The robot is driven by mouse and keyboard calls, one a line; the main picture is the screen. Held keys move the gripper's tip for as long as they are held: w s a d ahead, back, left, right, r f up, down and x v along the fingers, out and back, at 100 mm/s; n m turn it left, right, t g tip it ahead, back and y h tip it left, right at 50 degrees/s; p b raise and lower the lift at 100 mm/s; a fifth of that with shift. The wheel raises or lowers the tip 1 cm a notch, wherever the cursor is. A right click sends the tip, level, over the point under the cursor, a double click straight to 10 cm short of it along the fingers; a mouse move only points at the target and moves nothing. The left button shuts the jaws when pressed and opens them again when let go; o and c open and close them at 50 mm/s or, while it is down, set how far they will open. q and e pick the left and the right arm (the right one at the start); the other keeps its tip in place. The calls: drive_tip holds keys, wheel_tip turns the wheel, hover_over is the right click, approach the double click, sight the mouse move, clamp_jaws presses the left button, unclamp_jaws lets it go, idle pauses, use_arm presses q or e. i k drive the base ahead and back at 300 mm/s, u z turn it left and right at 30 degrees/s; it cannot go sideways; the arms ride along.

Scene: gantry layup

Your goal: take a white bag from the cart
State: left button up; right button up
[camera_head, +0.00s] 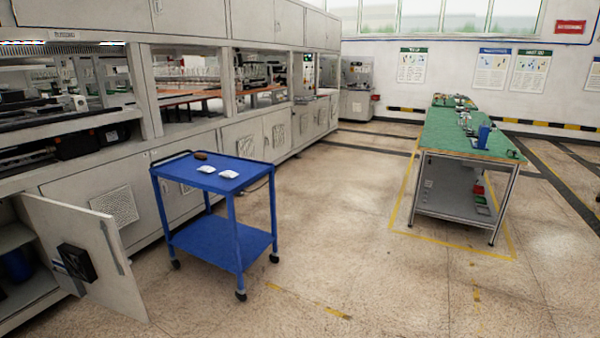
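A blue two-shelf cart (246,178) on casters stands on the floor left of centre, beside the long grey machine. Two small white bags lie on its top shelf: one near the middle (206,169) and one to its right (229,174). They lie apart from each other. A small brown object (201,155) lies behind them towards the back edge. The lower shelf (215,240) looks empty. Neither of my grippers is in view.
A grey machine (110,190) runs along the left, with an open cabinet door (85,250) at the front left. A green-topped workbench (455,135) stands at the right inside yellow floor lines. The floor (335,210) between cart and bench is clear.

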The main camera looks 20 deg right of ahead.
sight(229, 174)
drive_tip(key=z, duration=0.3)
drive_tip(key=k, duration=0.5)
drive_tip(key=z, duration=0.45)
drive_tip(key=i, duration=0.55)
drive_tip(key=z, duration=0.85)
drive_tip(key=i, duration=2.25)
drive_tip(key=z, duration=0.25)
drive_tip(key=i, duration=2)
drive_tip(key=u, duration=0.95)
drive_tip(key=i, duration=1.05)
drive_tip(key=u, duration=1.05)
